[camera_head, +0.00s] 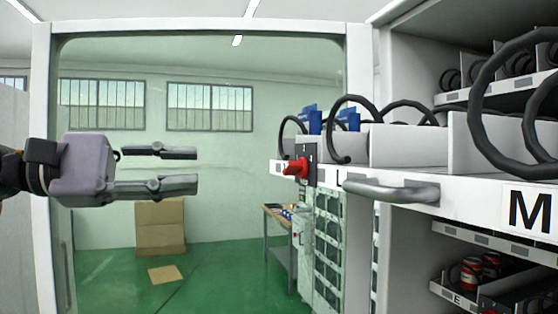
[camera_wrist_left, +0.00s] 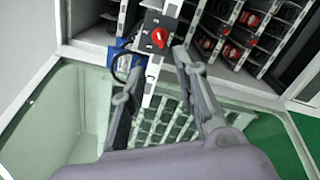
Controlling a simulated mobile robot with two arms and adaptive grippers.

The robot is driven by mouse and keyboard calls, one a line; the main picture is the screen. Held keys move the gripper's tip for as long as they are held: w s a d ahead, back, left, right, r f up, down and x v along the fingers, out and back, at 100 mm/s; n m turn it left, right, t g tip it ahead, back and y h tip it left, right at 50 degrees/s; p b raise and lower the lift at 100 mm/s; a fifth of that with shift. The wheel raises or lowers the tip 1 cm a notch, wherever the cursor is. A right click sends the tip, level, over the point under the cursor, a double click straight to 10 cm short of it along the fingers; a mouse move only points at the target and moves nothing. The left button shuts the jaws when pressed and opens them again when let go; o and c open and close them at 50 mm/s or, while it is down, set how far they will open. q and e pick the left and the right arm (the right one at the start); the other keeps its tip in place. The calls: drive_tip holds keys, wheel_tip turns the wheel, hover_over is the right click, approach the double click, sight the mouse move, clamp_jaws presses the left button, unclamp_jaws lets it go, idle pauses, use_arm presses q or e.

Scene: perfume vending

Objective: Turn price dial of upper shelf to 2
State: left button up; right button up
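The price dial is a red knob (camera_head: 297,168) on a dark square plate, at the left end of the pulled-out upper shelf's front edge (camera_head: 460,200). In the left wrist view the red knob (camera_wrist_left: 158,38) sits just beyond my fingertips. My right gripper is not in view.
A grey handle (camera_head: 392,189) juts from the shelf front. Black spiral coils (camera_head: 350,125) and blue boxes (camera_head: 314,118) are on the shelf. Lower shelves hold red cans (camera_head: 471,272). A large glass-like panel in a white frame (camera_head: 41,170) stands behind my left gripper.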

sight(286, 167)
use_arm(q)
drive_tip(key=p+x, duration=0.5)
drive_tip(key=x, duration=0.8)
drive_tip(key=shift+w+d, duration=0.15)
drive_tip(key=shift+d, duration=0.1)
drive_tip(key=shift+w+d, duration=0.25)
drive_tip(key=shift+d, duration=0.3)
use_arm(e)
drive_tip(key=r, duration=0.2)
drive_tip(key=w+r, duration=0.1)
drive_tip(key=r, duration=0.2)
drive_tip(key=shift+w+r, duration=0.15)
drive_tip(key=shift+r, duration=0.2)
use_arm(q)
drive_tip(key=shift+c, duration=0.4)
clamp_jaws()
